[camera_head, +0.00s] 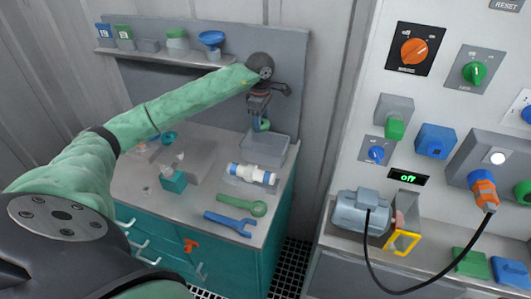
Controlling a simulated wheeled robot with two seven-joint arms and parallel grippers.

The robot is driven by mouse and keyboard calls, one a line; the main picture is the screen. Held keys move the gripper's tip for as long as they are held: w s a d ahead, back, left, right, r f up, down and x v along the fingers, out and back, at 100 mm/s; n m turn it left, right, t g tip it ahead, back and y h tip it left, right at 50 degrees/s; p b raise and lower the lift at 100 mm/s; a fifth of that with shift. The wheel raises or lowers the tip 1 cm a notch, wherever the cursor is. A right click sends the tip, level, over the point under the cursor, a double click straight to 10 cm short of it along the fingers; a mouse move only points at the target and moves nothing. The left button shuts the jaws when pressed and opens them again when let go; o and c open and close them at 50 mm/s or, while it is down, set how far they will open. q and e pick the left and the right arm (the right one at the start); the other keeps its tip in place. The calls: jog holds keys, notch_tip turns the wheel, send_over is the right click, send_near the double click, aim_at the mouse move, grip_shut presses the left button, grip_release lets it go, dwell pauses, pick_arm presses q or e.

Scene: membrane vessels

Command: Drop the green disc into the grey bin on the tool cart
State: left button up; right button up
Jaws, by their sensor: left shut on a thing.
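The grey bin (278,153) stands on the tool cart (207,194), at the back right of its top. My left gripper (260,117) points down over the bin. It is shut on the green disc (264,125), of which only a small edge shows below and beside the fingers. The disc appears to be above the bin's opening; the exact height cannot be told. My right gripper is out of view.
A shelf (175,54) hangs behind. A control panel (450,110) stands at the right.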

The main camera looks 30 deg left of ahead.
pick_arm(q)
jog(key=shift+f+b, duration=0.35)
jog(key=shift+f, duration=2.65)
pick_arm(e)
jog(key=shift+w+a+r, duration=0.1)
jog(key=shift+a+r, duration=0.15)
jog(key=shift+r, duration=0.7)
pick_arm(q)
jog(key=o, duration=1.1)
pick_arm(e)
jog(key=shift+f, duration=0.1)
pick_arm(q)
notch_tip(320, 180, up, 8)
jog(key=b, duration=0.3)
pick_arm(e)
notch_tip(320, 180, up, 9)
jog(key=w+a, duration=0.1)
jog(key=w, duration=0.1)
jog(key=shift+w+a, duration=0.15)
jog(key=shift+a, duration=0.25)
pick_arm(q)
jog(key=shift+f, duration=0.1)
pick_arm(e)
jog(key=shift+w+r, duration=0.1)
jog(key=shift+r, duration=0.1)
